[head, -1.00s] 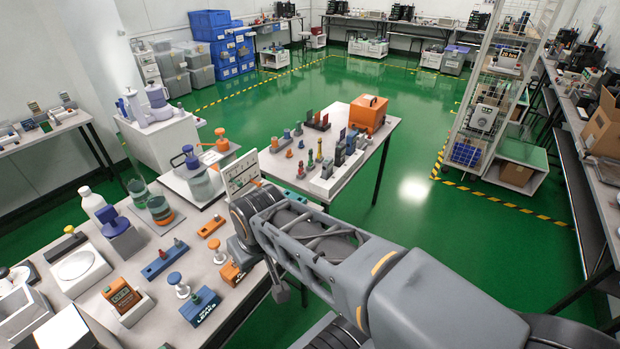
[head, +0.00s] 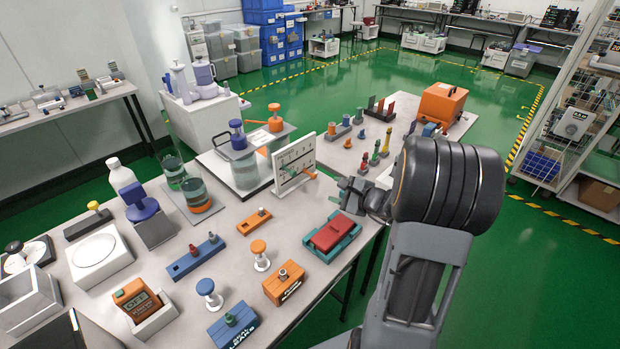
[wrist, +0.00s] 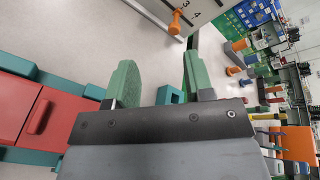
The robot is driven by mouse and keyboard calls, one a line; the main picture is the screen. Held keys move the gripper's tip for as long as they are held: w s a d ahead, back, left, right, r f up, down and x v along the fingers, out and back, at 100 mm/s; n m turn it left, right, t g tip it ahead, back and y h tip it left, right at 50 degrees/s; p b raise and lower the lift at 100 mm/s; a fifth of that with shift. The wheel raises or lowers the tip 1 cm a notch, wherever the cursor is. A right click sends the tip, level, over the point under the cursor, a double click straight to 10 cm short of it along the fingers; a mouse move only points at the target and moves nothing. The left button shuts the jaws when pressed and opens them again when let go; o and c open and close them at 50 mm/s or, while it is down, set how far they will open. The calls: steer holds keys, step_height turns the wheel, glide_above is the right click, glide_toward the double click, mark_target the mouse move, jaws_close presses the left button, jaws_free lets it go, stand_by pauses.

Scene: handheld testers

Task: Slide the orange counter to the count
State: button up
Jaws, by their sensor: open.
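The white upright counter board (head: 296,154) with printed marks stands near the far edge of the table. The orange counter (head: 311,174) sticks out from its lower right part. In the wrist view the orange counter (wrist: 177,22) shows at the top, by the printed 3 and 4 on the board (wrist: 154,9). My gripper (head: 346,190) is just right of the board, apart from the orange counter.
A red case in a teal tray (head: 333,238) lies below my gripper. Orange and blue testers (head: 283,284) stand nearer on the table. A glass-sided stand (head: 243,168) is left of the board. Colored pegs (head: 376,154) stand on the table behind.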

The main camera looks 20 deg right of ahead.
mark_target(315, 177)
steer(key=shift+w+d+f+m+t+h, duration=0.2)
steer(key=shift+w+d+f+m, duration=0.2)
steer(key=shift+d, duration=0.1)
steer(key=shift+w+d+f+m+t+h, duration=0.2)
steer(key=shift+w+d+f+m, duration=0.15)
steer(key=shift+d, duration=0.15)
steer(key=x, duration=1.3)
steer(key=shift+w+d+r, duration=0.1)
steer(key=shift+w, duration=0.05)
jaws_close()
